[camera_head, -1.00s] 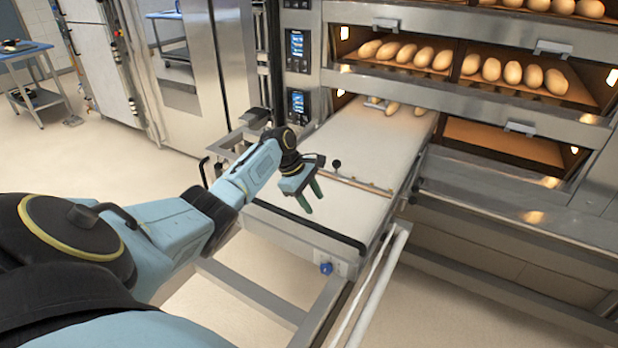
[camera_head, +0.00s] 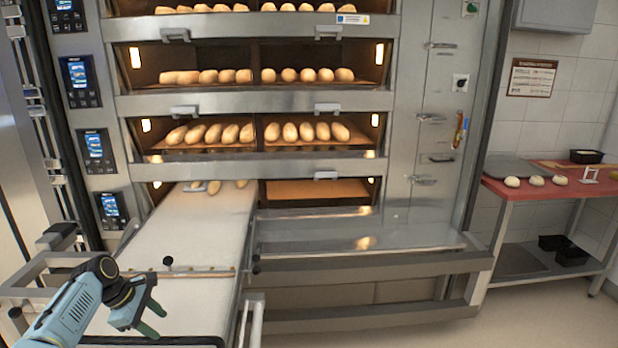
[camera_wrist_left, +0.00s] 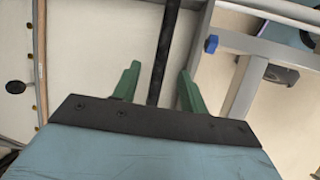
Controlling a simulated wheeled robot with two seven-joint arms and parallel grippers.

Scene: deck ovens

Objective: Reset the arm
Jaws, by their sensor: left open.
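My left arm comes in at the lower left of the head view. Its gripper (camera_head: 153,320) is over the near end of the white loader belt (camera_head: 196,240). In the left wrist view the two green fingers (camera_wrist_left: 156,92) are apart with nothing held between them. The dark front bar (camera_wrist_left: 167,50) of the loader shows beyond the fingers in that view. I cannot tell the gripper's exact height above the belt. My right gripper is not in view.
The deck oven (camera_head: 250,100) fills the middle, with several loaves on its decks. A few loaves lie at the belt's far end. A crossbar with a black knob (camera_head: 168,261) spans the belt. A red-topped table (camera_head: 545,190) with dough pieces stands at the right.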

